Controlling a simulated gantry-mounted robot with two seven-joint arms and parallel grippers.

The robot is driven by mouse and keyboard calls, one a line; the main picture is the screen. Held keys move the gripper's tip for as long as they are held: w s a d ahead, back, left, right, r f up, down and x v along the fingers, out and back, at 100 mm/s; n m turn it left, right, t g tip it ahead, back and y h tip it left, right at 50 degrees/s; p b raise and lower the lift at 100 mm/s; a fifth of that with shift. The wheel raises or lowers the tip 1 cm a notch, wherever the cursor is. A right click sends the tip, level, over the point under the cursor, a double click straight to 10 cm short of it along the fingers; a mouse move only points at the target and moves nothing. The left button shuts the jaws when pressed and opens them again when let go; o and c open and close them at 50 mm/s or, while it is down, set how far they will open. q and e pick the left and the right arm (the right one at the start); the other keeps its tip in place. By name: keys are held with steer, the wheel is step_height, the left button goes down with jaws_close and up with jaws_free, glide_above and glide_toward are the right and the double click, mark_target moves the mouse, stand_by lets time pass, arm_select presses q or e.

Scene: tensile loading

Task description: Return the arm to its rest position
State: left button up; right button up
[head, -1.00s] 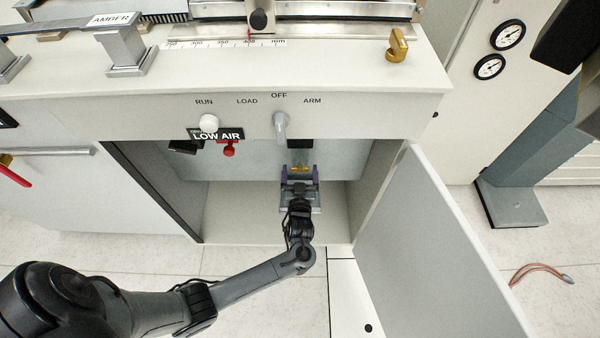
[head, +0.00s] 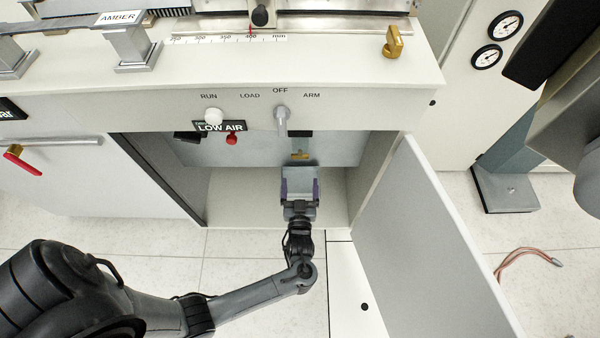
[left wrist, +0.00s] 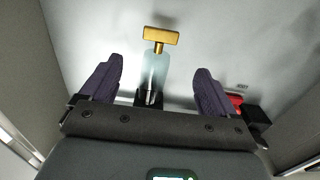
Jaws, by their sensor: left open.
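My left gripper (head: 300,178) is at the mouth of the open cabinet under the bench, with its arm coming in from the lower left. In the left wrist view its two purple fingers (left wrist: 153,88) stand wide apart with nothing between them. Beyond them a brass T-shaped handle (left wrist: 160,36) sits on a pale stem against the cabinet's back wall. The handle also shows in the head view (head: 301,156), just past the fingertips and apart from them. My right gripper is not in view.
The cabinet door (head: 425,240) stands open to the right of my left arm. A hose (head: 525,257) lies on the floor. Floor left of the cabinet is clear.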

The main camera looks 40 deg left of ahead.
arm_select(q)
steer(key=shift+s+d, duration=0.35)
steer(key=shift+s, duration=0.1)
